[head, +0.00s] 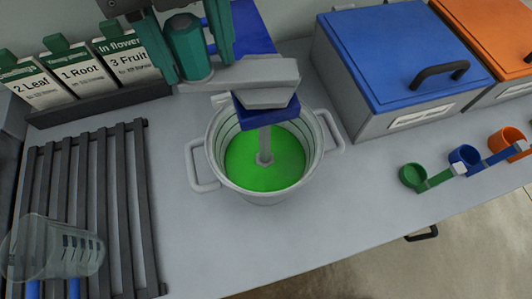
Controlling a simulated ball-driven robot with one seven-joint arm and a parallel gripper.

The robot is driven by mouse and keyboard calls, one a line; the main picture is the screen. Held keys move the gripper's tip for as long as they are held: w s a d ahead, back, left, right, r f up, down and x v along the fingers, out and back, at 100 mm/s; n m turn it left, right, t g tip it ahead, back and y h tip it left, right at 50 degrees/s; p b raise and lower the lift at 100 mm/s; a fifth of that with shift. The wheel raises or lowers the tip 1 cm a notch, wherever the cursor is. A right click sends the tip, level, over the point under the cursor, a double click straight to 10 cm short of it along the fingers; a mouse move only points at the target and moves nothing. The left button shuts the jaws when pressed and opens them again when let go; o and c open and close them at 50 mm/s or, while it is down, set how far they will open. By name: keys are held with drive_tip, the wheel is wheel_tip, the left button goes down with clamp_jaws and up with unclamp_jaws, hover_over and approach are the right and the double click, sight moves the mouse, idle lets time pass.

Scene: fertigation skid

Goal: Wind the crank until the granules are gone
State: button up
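A grey pot (218,167) with two side handles stands mid-bench and holds bright green liquid (285,158). No separate granules can be made out on its surface. A grey stirrer shaft (265,143) goes down into the liquid from a blue and grey head above the pot. The grey crank arm (240,75) reaches left from this head and carries an upright teal knob (187,48). My gripper (192,50) has its teal fingers on either side of the knob and appears closed on it. The pot's bottom is hidden by the liquid.
Labelled packets (80,72) stand in a dark rack behind left. A black slatted rack (95,200) with a clear jug (45,247) lies at left.

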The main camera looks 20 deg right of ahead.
drive_tip(key=shift+a+f, duration=0.1)
drive_tip(key=shift+f, duration=0.2)
drive_tip(key=shift+r+p, duration=0.3)
drive_tip(key=shift+r, duration=0.1)
drive_tip(key=shift+w+r+p, duration=0.1)
drive_tip(key=shift+r+p, duration=2)
drive_tip(key=shift+r, duration=1.2)
